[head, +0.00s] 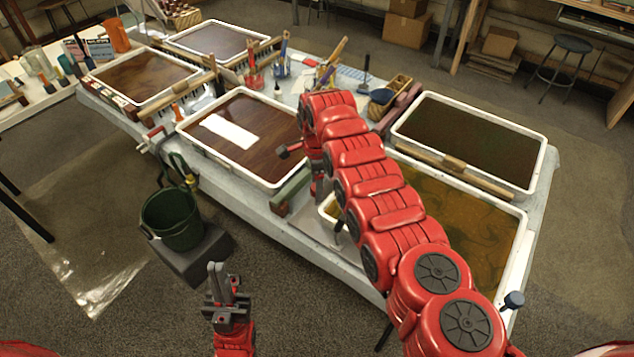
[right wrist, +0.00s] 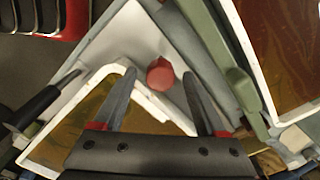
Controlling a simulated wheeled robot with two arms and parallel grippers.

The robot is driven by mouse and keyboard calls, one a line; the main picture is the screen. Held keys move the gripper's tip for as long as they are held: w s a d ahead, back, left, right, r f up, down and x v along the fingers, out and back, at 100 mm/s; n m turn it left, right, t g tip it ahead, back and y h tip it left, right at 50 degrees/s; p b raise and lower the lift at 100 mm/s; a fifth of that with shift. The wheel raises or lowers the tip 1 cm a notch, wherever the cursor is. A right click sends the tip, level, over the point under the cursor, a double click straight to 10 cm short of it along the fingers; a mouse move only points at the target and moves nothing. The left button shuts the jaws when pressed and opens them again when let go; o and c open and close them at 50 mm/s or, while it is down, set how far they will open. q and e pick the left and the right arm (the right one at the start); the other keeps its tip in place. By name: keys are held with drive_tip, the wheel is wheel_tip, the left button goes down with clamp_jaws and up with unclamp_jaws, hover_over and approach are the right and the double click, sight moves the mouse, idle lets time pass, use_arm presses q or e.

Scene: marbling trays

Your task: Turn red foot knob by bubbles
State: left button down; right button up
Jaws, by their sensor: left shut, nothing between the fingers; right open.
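A round red knob (right wrist: 160,73) shows in the right wrist view, on a pale grey surface beside the corner of a white-rimmed tray (right wrist: 125,72) with amber liquid. My right gripper (right wrist: 160,80) is open. Its two fingers appear on either side of the knob, and I see no contact; the height gap is hard to judge. In the head view my right arm hides this knob and most of that gripper. My left gripper (head: 220,268) is shut and empty, low in the head view, away from the table. I cannot make out bubbles.
A green bar (right wrist: 222,72) lies close to the right finger. A black handle (right wrist: 40,105) is at left. White-rimmed trays, including one with a white sheet (head: 230,132), fill much of the table.

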clamp_jaws()
idle(0.3)
drive_tip(key=shift+n, duration=0.3)
